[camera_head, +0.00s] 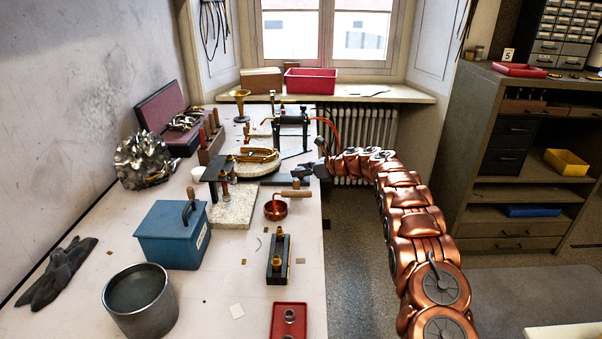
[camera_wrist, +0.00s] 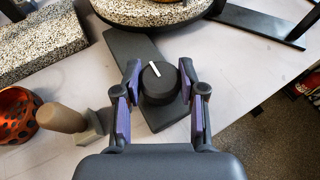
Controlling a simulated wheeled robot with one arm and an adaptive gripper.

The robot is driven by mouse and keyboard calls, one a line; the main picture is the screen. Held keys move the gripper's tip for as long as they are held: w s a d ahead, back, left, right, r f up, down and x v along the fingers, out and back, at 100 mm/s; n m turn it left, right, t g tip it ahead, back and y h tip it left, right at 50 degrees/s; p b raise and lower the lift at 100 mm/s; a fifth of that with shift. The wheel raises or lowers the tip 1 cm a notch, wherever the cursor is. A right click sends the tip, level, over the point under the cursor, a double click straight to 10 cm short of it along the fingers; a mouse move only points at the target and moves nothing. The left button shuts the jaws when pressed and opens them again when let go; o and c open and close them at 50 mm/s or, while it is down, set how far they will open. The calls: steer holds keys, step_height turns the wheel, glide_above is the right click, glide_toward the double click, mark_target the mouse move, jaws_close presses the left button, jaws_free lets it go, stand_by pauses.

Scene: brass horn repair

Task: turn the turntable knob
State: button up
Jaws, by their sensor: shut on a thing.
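The turntable knob (camera_wrist: 159,82) is a dark round knob with a white pointer line, on a dark flat base plate (camera_wrist: 128,47) in the wrist view. The pointer line tilts to the upper left. My gripper (camera_wrist: 159,88) has its two purple-padded fingers on either side of the knob, shut on it. The speckled turntable (camera_wrist: 160,12) is at the top of the wrist view. In the head view, my gripper (camera_head: 308,171) is at the table's right edge beside the turntable (camera_head: 256,163), which carries a brass part (camera_head: 262,155). The knob is hidden there by my gripper.
A copper pot (camera_head: 275,211) and a wooden-handled tool (camera_head: 294,193) lie just in front of my gripper. A speckled block (camera_head: 236,208), a blue box (camera_head: 172,236) and a metal pot (camera_head: 139,301) stand further left and nearer. Open floor lies right of the table.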

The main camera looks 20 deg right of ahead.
steer(key=shift+f+h+b, duration=0.25)
steer(key=shift+h+b, duration=0.05)
steer(key=shift+b, duration=0.55)
steer(key=shift+f+m+b, duration=0.1)
steer(key=shift+m+b, duration=0.3)
steer(key=shift+b, duration=0.2)
steer(key=shift+m+t+h+b, duration=0.3)
steer(key=shift+t+h+b, duration=0.1)
steer(key=shift+b, duration=0.55)
steer(key=h+b, duration=0.1)
steer(key=b, duration=0.1)
steer(key=shift+m+b, duration=0.3)
steer(key=shift+m, duration=0.1)
steer(key=shift+a+t+b, duration=0.1)
steer(key=shift+t+b, duration=0.2)
steer(key=shift+b, duration=0.1)
steer(key=shift+m+h+b, duration=0.6)
steer(key=shift+b, duration=0.1)
steer(key=shift+r+m+t+h+b, duration=0.25)
steer(key=shift+m+t+h+b, duration=0.25)
steer(key=shift+b, duration=0.3)
steer(key=shift+m+h+b, duration=0.3)
steer(key=shift+h+b, duration=0.05)
steer(key=shift+h, duration=0.05)
steer(key=shift+r+m+h+b, duration=0.2)
steer(key=shift+m+h+b, duration=0.15)
steer(key=shift+m+h, duration=0.05)
